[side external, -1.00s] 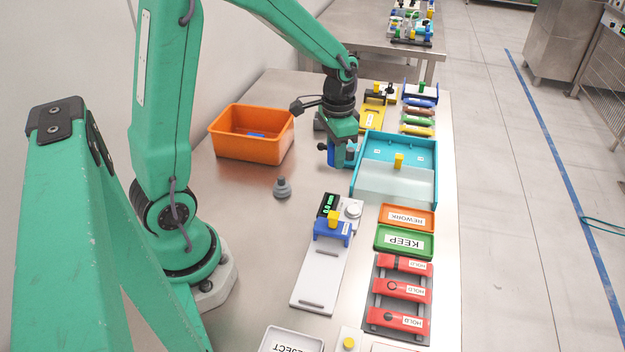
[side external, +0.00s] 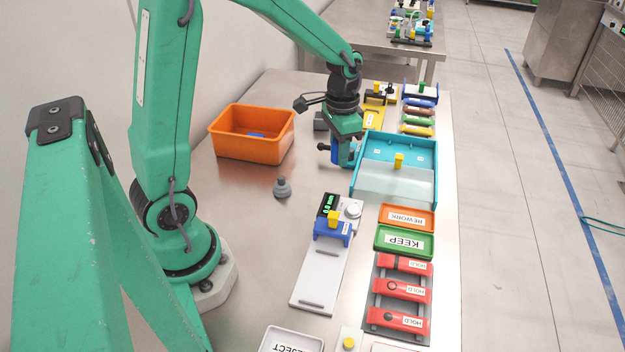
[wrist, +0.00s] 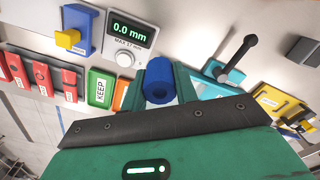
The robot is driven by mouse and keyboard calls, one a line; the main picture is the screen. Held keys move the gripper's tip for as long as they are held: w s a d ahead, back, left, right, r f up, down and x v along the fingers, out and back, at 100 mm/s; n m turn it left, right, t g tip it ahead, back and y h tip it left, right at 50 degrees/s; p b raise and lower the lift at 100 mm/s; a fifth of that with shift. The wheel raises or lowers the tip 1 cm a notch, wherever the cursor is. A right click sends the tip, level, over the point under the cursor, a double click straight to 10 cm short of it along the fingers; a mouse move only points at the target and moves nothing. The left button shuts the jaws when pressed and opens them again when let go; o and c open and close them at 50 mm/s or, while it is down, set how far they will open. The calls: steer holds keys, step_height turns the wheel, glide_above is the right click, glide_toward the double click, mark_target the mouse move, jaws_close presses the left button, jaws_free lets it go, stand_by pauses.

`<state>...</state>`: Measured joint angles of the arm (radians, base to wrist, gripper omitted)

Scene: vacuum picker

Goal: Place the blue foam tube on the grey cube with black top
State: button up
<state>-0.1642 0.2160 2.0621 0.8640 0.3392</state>
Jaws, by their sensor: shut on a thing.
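My gripper (wrist: 160,88) is shut on the blue foam tube (wrist: 160,72), whose open end faces the wrist camera between the two green fingers. In the side view my gripper (side external: 345,154) hangs beside the left wall of the turquoise tray, and a blue patch shows at its fingers. The grey cube with black top (wrist: 305,51) stands at the right edge of the wrist view, apart from the tube. In the side view the cube (side external: 319,121) is partly hidden behind my gripper.
A turquoise tray (side external: 433,187) stands right of my gripper. A black lever (wrist: 238,58) rises near my fingers in the wrist view. An orange bin (side external: 238,151) is at left, and a grey stepped piece (side external: 282,188) stands on the table. Yellow fixtures (wrist: 270,101) stand beyond.

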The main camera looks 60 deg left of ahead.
steer(key=w+a+r+n, duration=0.1)
steer(key=w+a+r, duration=0.1)
steer(key=w+a, duration=0.5)
steer(key=w+a+r+n, duration=0.1)
steer(key=w+a+r, duration=0.1)
steer(key=w+a, duration=0.5)
steer(key=a, duration=0.4)
steer(key=shift+w, duration=0.1)
glide_toward(322, 120)
steer(key=shift+w+a+f, duration=0.4)
steer(key=shift+a+f, duration=0.15)
steer(key=shift+a, duration=0.05)
steer(key=shift+w+a+f, duration=0.35)
steer(key=shift+a+f, duration=0.2)
steer(key=shift+f, duration=0.1)
steer(key=shift+f, duration=1.95)
steer(key=shift+f, duration=0.1)
steer(key=o, duration=0.9)
